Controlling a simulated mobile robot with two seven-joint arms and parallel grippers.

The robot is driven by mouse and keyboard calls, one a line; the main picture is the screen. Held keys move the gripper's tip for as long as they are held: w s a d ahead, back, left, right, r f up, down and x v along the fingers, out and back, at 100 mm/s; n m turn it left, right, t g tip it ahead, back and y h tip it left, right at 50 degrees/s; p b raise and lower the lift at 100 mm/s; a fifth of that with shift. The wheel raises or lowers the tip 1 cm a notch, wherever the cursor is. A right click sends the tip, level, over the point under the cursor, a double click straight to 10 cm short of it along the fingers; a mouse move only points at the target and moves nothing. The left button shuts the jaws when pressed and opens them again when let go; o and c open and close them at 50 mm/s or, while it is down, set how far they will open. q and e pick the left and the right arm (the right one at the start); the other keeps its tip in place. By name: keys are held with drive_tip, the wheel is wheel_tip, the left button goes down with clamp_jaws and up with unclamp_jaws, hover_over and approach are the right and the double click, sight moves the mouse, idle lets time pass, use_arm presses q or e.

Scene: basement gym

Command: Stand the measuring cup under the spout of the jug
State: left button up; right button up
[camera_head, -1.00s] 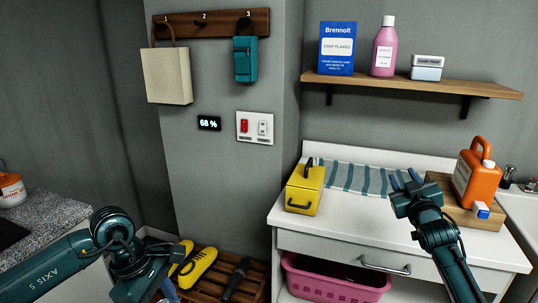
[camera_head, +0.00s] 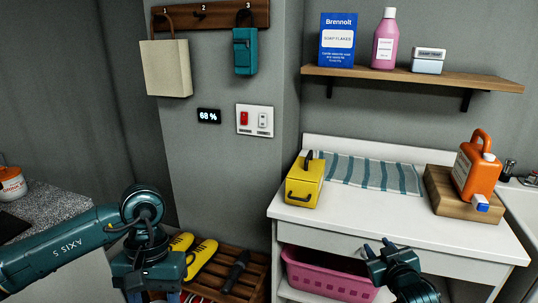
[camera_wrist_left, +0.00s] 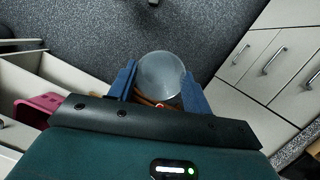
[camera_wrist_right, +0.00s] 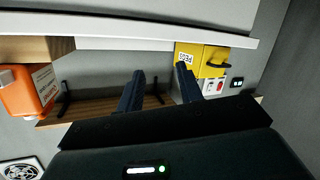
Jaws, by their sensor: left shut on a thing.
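The orange jug (camera_head: 475,170) stands on a wooden block (camera_head: 440,190) at the right of the white counter. Its blue-and-white spout (camera_head: 482,204) points toward the front. The jug also shows in the right wrist view (camera_wrist_right: 28,92). My left gripper (camera_wrist_left: 162,88) is shut on a clear round vessel, apparently the measuring cup (camera_wrist_left: 160,72), between its blue fingers. In the head view my left gripper (camera_head: 155,295) is low at the left, and the cup is hidden or out of frame. My right gripper (camera_head: 378,248) is open and empty before the counter's front edge.
A yellow box (camera_head: 304,182) and a striped towel (camera_head: 365,172) lie on the white counter (camera_head: 350,215); its middle front is clear. A pink basket (camera_head: 325,278) sits below. A slatted rack with yellow shoes (camera_head: 200,258) is near my left arm. A sink (camera_head: 518,205) is at right.

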drive_tip(key=s+a+f+g+y, duration=0.1)
drive_tip(key=s+a+f, duration=0.3)
drive_tip(key=s, duration=0.6)
drive_tip(key=s+a+f+g+y, duration=0.1)
drive_tip(key=s+a+f, duration=0.3)
drive_tip(key=s, duration=0.6)
drive_tip(key=s+a+f+g+y, duration=0.1)
drive_tip(key=s+a+f, duration=0.4)
drive_tip(key=s, duration=0.5)
drive_tip(key=shift+s+a+m+g, duration=0.3)
drive_tip(key=shift+a+g, duration=0.05)
drive_tip(key=shift+g, duration=0.45)
